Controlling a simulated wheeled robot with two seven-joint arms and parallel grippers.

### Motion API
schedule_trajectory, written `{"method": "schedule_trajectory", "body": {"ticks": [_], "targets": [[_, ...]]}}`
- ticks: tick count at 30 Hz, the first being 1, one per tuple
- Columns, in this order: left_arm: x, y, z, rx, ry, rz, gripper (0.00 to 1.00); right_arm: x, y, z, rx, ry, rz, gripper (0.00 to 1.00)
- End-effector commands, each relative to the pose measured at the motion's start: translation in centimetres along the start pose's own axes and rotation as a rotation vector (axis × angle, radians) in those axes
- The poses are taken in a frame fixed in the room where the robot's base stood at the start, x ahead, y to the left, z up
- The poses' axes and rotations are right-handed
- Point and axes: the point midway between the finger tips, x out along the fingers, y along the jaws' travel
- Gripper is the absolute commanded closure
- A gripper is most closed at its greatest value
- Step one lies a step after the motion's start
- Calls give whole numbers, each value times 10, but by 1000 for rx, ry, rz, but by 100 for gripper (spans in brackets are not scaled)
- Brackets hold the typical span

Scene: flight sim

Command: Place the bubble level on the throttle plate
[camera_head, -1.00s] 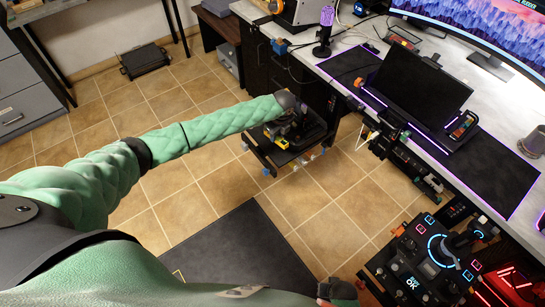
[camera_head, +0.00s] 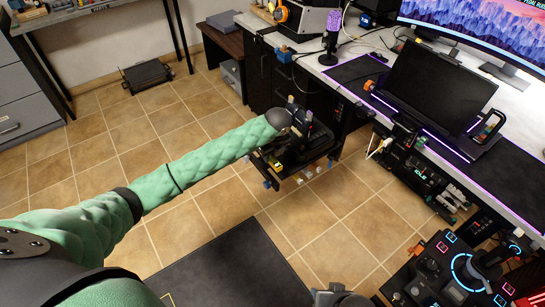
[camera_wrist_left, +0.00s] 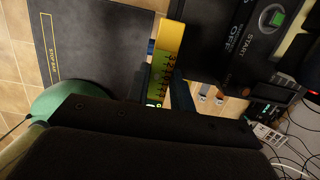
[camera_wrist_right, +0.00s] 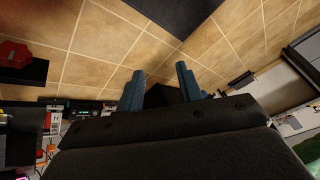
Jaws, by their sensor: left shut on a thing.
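The bubble level (camera_wrist_left: 169,42) is a yellow bar with green lower parts and dark markings. It stands lengthwise in the left wrist view, between the blue fingers of my left gripper (camera_wrist_left: 166,90), which is shut on it. In the head view my left gripper (camera_head: 297,125) is over the black throttle plate (camera_head: 268,172) beside the desk; contact between level and plate cannot be told. A black panel with a green START button (camera_wrist_left: 277,18) is close to the level. My right gripper (camera_wrist_right: 160,82) has its two blue fingers apart, with nothing seen between them.
The desk (camera_head: 500,190) runs along the right with a laptop-like screen (camera_head: 430,85) and a purple microphone (camera_head: 331,35). A lit control panel (camera_head: 460,275) is at lower right. A black floor mat (camera_head: 230,265) lies below. The tiled floor to the left is mostly clear.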

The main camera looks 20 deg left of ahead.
Motion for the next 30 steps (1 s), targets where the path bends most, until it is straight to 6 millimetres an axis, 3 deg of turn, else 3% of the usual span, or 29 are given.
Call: {"method": "schedule_trajectory", "body": {"ticks": [9, 15, 20, 30], "targets": [[43, -38, 38, -2, 1, 1, 100, -10, -2, -3, -1, -10, -1, 64], [60, -52, 52, -1, 0, 1, 100, -13, -2, -4, -1, -14, -1, 64], [66, -54, 54, 0, 0, 0, 100, -14, -3, -3, -1, -18, -2, 64], [101, -54, 47, -1, 0, 0, 100, -32, -6, -8, -4, -29, -3, 64]]}}
